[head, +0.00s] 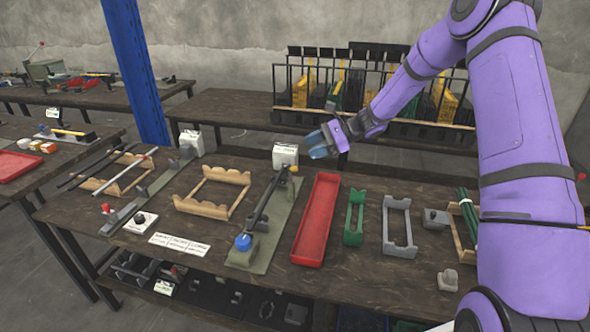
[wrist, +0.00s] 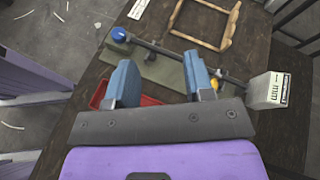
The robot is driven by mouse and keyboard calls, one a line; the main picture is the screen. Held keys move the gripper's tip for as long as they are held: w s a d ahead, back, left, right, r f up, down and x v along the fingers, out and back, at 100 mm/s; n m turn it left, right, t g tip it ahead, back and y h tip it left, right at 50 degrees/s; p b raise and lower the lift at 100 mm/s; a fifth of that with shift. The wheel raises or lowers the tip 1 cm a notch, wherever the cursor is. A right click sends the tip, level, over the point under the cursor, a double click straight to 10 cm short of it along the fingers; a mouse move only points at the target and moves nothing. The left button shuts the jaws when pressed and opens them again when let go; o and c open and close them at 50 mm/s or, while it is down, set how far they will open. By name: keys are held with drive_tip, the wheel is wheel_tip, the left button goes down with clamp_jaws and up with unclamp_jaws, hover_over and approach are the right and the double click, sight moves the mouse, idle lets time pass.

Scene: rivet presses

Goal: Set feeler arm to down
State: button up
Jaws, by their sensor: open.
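A press fixture with a grey-green base plate (head: 281,225) stands mid-table. A dark bar (head: 264,195) runs along it, from a blue knob (head: 243,243) at the near end to a yellow knob (head: 294,169) near a white box (head: 285,154). The bar looks raised above the plate; I cannot tell which part is the feeler arm. My gripper (head: 326,142) is open and empty, above and right of the white box. In the wrist view, my open gripper (wrist: 162,72) has the fixture beyond its fingers, with the blue knob (wrist: 119,34) upper left and the white box (wrist: 268,90) right.
A red tray (head: 317,220), a green holder (head: 355,217) and a grey holder (head: 399,227) lie right of the fixture. A wooden frame (head: 212,193) and another fixture with a red knob (head: 105,208) are left. Paper labels (head: 179,243) lie in front. A bin rack (head: 375,90) stands behind.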

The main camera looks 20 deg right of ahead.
sight(295, 168)
drive_tip(key=w+d+f+m+t+y, duration=0.1)
drive_tip(key=w+d+f+m+t, duration=0.3)
drive_tip(key=f, duration=0.4)
drive_tip(key=w+d+f+m+t+y, duration=0.1)
drive_tip(key=w+d+f+m+t, duration=0.2)
drive_tip(key=w+f+m, duration=0.35)
drive_tip(key=w+a, duration=0.1)
drive_tip(key=a, duration=0.2)
drive_tip(key=w+a+f, duration=0.1)
drive_tip(key=a, duration=0.2)
drive_tip(key=w+a+f, duration=0.1)
drive_tip(key=a, duration=0.2)
drive_tip(key=shift+w+f, duration=0.1)
drive_tip(key=shift+w, duration=0.3)
drive_tip(key=shift+a, duration=0.1)
clamp_jaws()
